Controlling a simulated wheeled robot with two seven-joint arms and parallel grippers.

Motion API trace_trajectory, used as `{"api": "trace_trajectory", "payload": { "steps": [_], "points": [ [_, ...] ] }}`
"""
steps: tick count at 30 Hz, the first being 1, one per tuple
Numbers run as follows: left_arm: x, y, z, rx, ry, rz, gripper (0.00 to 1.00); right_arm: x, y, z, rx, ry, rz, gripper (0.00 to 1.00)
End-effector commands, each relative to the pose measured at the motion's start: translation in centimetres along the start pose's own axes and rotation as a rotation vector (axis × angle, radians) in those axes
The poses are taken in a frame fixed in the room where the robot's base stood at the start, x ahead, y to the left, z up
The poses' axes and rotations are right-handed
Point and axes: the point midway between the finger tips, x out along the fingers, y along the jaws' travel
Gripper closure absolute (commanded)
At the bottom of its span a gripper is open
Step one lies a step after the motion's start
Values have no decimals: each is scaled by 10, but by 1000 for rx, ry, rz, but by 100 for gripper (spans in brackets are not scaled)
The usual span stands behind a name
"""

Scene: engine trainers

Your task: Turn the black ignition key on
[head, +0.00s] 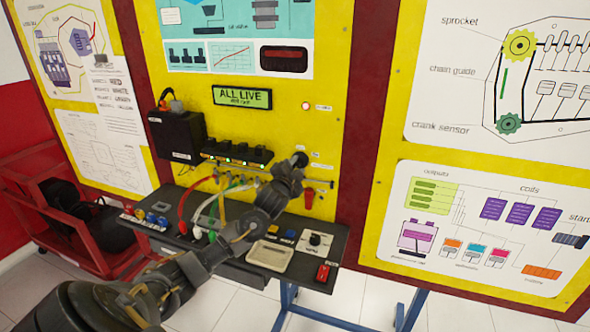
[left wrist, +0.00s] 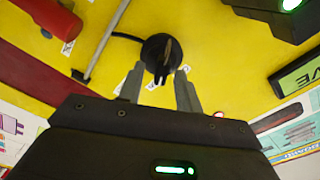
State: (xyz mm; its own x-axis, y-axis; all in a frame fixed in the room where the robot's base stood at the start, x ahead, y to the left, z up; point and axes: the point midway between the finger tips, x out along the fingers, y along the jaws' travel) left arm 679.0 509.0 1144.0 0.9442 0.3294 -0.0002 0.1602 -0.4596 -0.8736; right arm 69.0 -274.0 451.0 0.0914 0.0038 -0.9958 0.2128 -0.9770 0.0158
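The black ignition key switch (head: 300,158) is on the yellow panel, right of the row of green-lit black modules. Its round black body with a raised key grip shows in the left wrist view (left wrist: 158,50). My left gripper (head: 296,166) is at the switch in the head view, and its arm hides part of the panel and shelf. In the left wrist view its two fingers (left wrist: 161,72) are apart, with the key at or just beyond the tips. I cannot tell whether they touch it. My right gripper is not in view.
A display (head: 242,97) reads "ALL LIVE" above the modules (head: 236,152). A red handle (head: 308,199) hangs below the switch. The black shelf (head: 180,222) carries coloured plugs, a knob (head: 315,239) and a red switch (head: 323,272). A red cart (head: 75,230) stands left.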

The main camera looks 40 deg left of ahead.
Motion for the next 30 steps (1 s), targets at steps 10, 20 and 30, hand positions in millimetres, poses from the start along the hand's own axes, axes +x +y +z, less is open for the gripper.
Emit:
{"api": "trace_trajectory", "payload": {
  "steps": [10,20,30],
  "points": [
    [-46,4,2,1,3,1,65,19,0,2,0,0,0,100],
    [-100,2,1,0,1,0,65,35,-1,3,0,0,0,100],
    [-108,0,0,0,0,0,65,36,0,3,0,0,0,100]
  ]
}}
